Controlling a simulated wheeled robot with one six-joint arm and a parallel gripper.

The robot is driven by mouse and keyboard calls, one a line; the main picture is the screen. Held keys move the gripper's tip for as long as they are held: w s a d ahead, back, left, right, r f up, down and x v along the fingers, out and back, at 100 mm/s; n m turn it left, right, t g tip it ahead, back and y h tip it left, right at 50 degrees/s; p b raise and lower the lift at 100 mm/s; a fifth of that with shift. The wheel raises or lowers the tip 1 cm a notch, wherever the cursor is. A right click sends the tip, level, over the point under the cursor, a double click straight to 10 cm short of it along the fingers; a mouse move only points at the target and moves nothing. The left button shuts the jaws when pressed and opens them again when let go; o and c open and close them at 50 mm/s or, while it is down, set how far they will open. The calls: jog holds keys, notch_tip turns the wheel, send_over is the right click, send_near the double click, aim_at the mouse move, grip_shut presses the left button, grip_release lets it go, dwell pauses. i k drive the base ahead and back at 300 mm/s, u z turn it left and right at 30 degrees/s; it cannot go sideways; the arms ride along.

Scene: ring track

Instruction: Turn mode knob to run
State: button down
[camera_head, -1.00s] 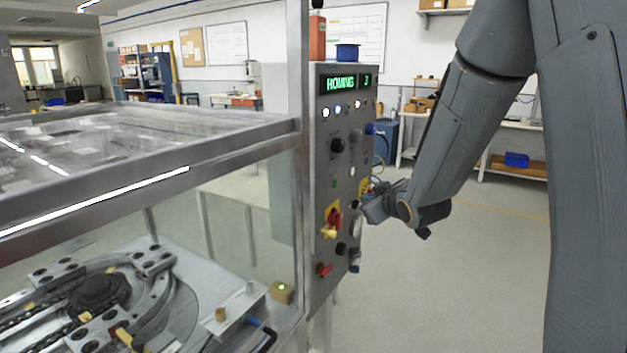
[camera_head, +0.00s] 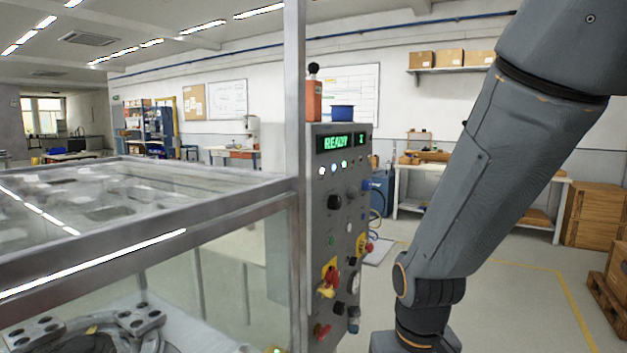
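The grey control panel (camera_head: 346,228) stands upright at the right end of the glazed machine. Its green display (camera_head: 335,142) reads READY, with a small digit display beside it. A large black knob (camera_head: 334,202) sits on the upper panel, with a smaller black knob to its right. Labels are too small to read, so I cannot tell which knob is the mode knob or where it points. My arm hangs to the right of the panel, apart from it in the picture. Its lower end reaches the bottom edge, and my gripper's fingers are out of view.
A red-and-yellow switch (camera_head: 328,278), a red emergency button (camera_head: 368,246) and a red lever (camera_head: 320,331) stick out of the panel. The machine's metal frame (camera_head: 298,170) borders it on the left. The floor to the right is open, with wooden crates (camera_head: 596,215) farther off.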

aim_at(334, 202)
jog(key=u, duration=0.95)
jog(key=k, duration=0.75)
jog(key=z, duration=0.65)
